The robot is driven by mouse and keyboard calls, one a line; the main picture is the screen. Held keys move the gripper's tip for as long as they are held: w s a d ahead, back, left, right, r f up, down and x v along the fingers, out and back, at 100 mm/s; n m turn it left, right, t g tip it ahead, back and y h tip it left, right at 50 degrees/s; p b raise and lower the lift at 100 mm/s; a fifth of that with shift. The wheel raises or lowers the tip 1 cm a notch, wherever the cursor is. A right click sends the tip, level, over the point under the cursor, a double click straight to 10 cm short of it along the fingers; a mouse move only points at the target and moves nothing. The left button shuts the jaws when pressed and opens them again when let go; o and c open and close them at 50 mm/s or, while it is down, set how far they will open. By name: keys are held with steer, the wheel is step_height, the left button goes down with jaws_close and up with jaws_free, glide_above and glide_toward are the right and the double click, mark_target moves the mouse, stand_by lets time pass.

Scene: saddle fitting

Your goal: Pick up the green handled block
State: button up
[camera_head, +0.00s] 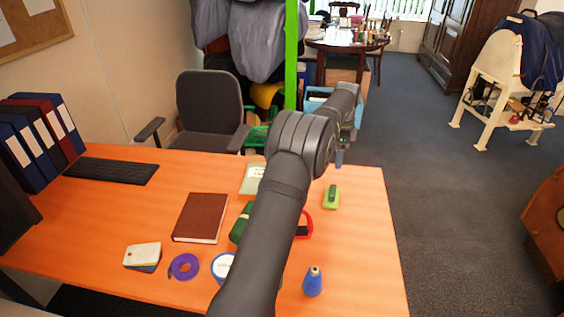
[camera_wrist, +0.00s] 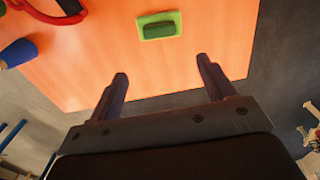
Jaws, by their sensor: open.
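The green handled block (camera_head: 331,198) lies on the orange table towards its right edge. It is a light green slab with a darker green handle on top. In the wrist view the block (camera_wrist: 159,25) lies flat at the top middle, apart from my gripper. My gripper (camera_wrist: 161,75) is open and empty, with its two fingers spread below the block in that picture, over the table's edge. In the head view my gripper is at the far end of my arm near the table's back right corner, and is small and partly hidden.
A blue cone-shaped spool (camera_head: 313,282) and a red-handled thing (camera_head: 306,225) lie nearer the front. A brown book (camera_head: 201,217), purple tape (camera_head: 184,267) and a dark green thing (camera_head: 241,224) are to the left. The table (camera_head: 365,245) is bare right of the block.

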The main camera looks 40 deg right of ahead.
steer(key=n+t+h, duration=0.3)
steer(key=n, duration=1.4)
glide_toward(332, 191)
steer(key=shift+h, duration=0.3)
steer(key=x, duration=0.7)
steer(key=shift+w+a, duration=0.1)
steer(key=shift+w, duration=0.05)
steer(key=shift+s+x, duration=0.15)
steer(key=shift+x, duration=1.2)
steer(key=shift+s+x, duration=0.1)
steer(key=shift+x, duration=1.25)
steer(key=shift+a+f, duration=0.1)
steer(key=c, duration=1.1)
steer(key=shift+o, duration=0.2)
